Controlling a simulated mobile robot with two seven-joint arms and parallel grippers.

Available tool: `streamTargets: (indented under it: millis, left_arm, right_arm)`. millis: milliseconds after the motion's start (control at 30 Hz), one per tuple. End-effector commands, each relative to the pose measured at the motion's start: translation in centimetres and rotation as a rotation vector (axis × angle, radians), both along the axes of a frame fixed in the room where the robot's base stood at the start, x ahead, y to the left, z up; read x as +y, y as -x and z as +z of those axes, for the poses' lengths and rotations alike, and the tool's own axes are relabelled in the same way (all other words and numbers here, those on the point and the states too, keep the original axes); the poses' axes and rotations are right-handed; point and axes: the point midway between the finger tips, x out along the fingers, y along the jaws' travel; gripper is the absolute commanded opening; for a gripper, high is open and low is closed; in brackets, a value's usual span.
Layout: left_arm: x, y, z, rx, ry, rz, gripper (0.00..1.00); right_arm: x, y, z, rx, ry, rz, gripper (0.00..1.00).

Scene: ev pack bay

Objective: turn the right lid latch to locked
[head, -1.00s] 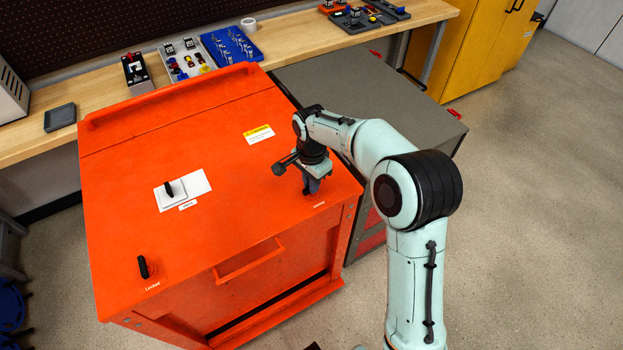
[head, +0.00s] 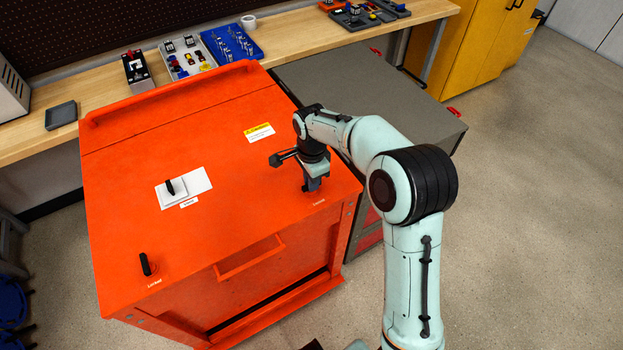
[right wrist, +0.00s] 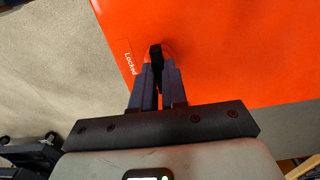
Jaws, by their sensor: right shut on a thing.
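The orange chest's lid (head: 215,225) fills the middle of the head view. My right gripper (head: 312,187) points down at the lid's front right corner. It is shut on the right lid latch, a black handle whose end shows between the fingers in the right wrist view (right wrist: 156,52); the fingers hide the rest. The word "Locked" (right wrist: 130,64) is printed on the lid beside that latch. In the head view the left lid latch (head: 145,264), a black handle, stands at the front left corner near its own label. My left gripper is not in view.
A white plate with a black knob (head: 172,192) sits on the lid's left half. A front handle (head: 250,259) sticks out below the lid edge. A grey cabinet (head: 370,95) stands close on the right. A wooden bench (head: 290,45) with trays runs behind.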

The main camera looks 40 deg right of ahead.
Motion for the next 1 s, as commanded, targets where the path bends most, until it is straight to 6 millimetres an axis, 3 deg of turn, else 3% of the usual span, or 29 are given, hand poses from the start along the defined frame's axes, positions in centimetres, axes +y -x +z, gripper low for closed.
streamTargets:
  millis: [33, 100, 467, 667, 1000]
  left_arm:
    - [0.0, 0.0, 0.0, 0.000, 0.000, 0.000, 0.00]
    - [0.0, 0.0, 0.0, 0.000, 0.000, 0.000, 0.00]
    - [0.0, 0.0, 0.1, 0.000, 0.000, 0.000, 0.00]
    - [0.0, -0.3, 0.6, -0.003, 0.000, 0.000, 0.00]
    - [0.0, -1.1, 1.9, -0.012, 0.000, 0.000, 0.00]
  right_arm:
    - [-0.1, 0.0, 0.1, -0.002, 0.001, -0.005, 0.19]
    - [-0.1, 0.0, 0.1, -0.002, 0.001, -0.004, 0.38]
    - [0.0, 0.0, 0.5, -0.002, 0.000, -0.001, 0.38]
    - [0.0, -0.1, 3.7, -0.006, 0.000, -0.001, 0.38]
    - [-0.1, -0.1, 11.1, -0.007, 0.001, -0.003, 0.38]
